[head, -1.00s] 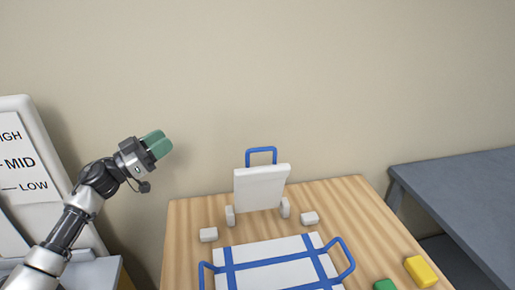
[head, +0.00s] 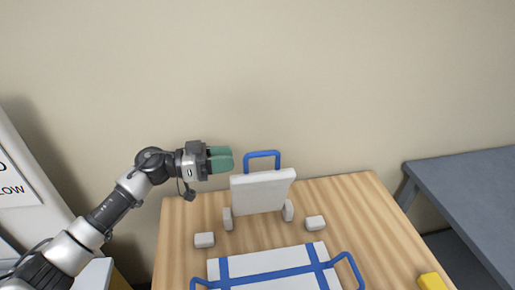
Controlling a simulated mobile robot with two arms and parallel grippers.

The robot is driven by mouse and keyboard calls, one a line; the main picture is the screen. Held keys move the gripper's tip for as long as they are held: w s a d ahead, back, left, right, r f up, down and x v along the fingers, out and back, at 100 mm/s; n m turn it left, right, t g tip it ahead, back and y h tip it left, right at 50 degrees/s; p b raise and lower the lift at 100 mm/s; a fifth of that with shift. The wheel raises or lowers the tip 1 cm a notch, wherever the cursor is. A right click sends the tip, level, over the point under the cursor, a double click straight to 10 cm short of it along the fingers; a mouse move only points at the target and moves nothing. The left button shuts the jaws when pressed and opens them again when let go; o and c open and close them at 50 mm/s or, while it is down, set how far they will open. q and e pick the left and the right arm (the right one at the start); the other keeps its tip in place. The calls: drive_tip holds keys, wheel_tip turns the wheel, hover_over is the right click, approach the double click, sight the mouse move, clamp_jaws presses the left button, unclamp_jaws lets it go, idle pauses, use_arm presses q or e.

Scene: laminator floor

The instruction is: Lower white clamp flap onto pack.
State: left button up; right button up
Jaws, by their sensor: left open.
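The white clamp flap (head: 263,191) stands raised at the back of the wooden table, leaning slightly, with a blue loop handle (head: 262,155) on its top edge. White hinge posts (head: 227,218) stand at its lower corners. The white pack (head: 269,270) with blue straps lies flat in front of it, its near part cut off by the frame. My left gripper (head: 221,159), with green fingers, is open and empty. In the picture it is just left of the blue handle, apart from it. My right gripper is not in view.
Two small white blocks (head: 204,240) sit on the wooden table (head: 355,205) between flap and pack. Blue side handles (head: 349,268) flank the pack. A yellow block (head: 432,282) is at the front right. A grey table (head: 470,190) stands right; a labelled white panel (head: 15,190) stands left.

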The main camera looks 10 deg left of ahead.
sight(257, 154)
use_arm(q)
drive_tip(key=x, duration=0.2)
drive_tip(key=p+x, duration=0.1)
drive_tip(key=shift+d+r, duration=0.25)
drive_tip(key=shift+d, duration=0.1)
drive_tip(key=x, duration=0.3)
drive_tip(key=shift+w+d+f+p, duration=0.2)
drive_tip(key=shift+w+d+p, duration=0.05)
drive_tip(key=shift+w+p, duration=0.15)
drive_tip(key=shift+d, duration=0.35)
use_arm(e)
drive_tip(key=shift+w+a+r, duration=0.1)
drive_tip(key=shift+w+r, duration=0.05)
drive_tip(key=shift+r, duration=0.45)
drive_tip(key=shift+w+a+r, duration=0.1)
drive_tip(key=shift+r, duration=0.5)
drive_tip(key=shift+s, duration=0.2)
use_arm(q)
clamp_jaws()
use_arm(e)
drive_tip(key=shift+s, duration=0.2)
